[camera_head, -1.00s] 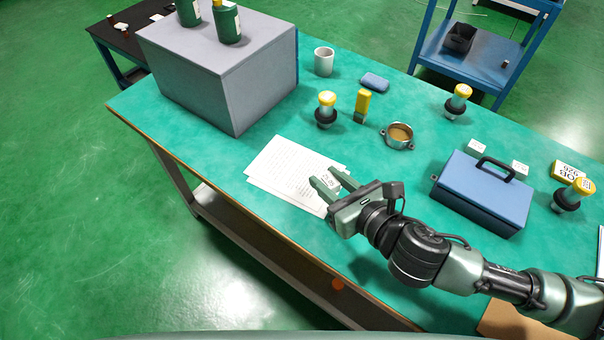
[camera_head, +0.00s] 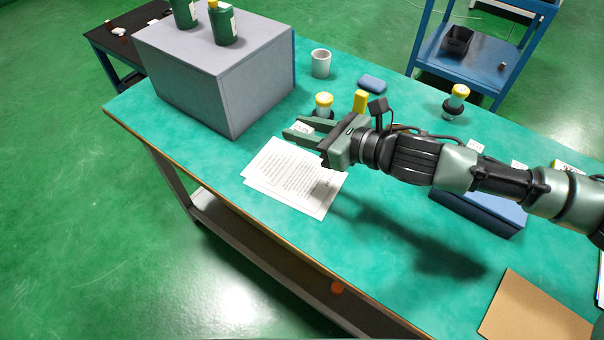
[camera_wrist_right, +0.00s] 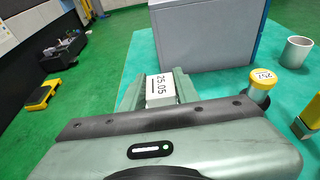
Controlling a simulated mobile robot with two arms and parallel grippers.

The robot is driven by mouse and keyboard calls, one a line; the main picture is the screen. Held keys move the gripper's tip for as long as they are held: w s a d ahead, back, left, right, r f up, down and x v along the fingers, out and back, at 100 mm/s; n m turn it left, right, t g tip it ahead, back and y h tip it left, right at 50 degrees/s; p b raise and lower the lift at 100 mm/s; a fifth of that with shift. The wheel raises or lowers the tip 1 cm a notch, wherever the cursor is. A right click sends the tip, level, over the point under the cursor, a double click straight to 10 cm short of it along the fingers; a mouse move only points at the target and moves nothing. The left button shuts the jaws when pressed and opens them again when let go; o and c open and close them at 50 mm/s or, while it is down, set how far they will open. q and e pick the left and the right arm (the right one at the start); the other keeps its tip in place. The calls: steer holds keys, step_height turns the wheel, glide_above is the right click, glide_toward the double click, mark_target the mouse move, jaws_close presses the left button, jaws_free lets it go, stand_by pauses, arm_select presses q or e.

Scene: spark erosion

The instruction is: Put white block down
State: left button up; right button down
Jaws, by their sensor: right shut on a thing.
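My right gripper (camera_head: 306,131) is shut on a white block (camera_head: 302,127) and holds it in the air above the green table (camera_head: 400,285), near the far edge of the papers. A grey box (camera_head: 225,90) stands just beyond the gripper. My left gripper does not show in either view.
Papers (camera_head: 290,178) lie below the right gripper. A yellow-capped holder (camera_head: 323,103), a yellow block (camera_head: 360,101) and a white cup (camera_head: 320,64) stand close by. A blue case (camera_head: 480,212) lies under my arm.

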mark_target(303, 179)
step_height(303, 179, down, 14)
steer(key=shift+r+b, duration=0.1)
steer(key=shift+b, duration=0.4)
steer(key=c, duration=1.1)
jaws_free()
steer(key=shift+o, duration=0.2)
steer(key=shift+s+d, duration=0.1)
steer(key=shift+d, duration=0.05)
steer(key=v, duration=1.1)
steer(key=shift+s+d+r+b, duration=0.1)
steer(key=shift+s+d+b, duration=0.15)
steer(key=shift+b, duration=0.1)
